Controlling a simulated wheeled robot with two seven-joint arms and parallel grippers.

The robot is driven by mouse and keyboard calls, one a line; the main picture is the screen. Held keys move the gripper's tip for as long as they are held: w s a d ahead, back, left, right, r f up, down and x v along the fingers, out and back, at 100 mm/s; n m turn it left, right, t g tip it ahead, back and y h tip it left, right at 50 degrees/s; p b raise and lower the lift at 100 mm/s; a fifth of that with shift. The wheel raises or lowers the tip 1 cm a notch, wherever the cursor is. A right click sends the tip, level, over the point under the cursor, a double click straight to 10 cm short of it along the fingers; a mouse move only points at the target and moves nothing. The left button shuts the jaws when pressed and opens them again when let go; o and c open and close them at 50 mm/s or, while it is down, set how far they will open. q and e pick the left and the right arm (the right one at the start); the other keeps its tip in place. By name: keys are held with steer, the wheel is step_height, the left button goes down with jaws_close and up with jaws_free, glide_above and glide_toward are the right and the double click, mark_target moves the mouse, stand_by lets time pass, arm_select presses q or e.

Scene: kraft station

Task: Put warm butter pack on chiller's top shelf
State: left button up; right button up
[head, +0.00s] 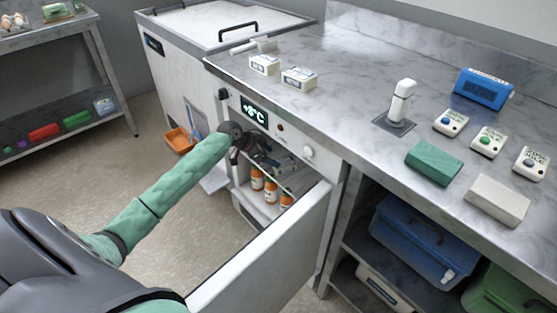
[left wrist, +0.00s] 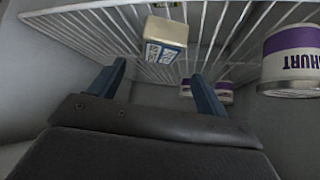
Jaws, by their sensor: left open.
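The chiller (head: 318,192) is under the counter with its door open. My left gripper (head: 268,152) reaches into its upper part, at the level of the top wire shelf (left wrist: 90,25). In the left wrist view my left gripper (left wrist: 158,72) is open, with its two fingers apart. A small pale butter pack (left wrist: 166,32) with a blue-printed label is just beyond the fingertips, between their lines, and looks to be on the wire shelf. No finger is seen touching it. Two more white packs, one (head: 265,64) and another (head: 299,78), lie on the counter. My right gripper is not in view.
Yoghurt tubs (left wrist: 292,60) with purple bands stand beside and behind the pack. Orange-and-white bottles (head: 271,190) stand lower in the chiller. The open door (head: 265,255) juts out in front. The display (head: 254,111) appears to read +8°C.

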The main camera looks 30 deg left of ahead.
arm_select(q)
steer(key=shift+v, duration=1.85)
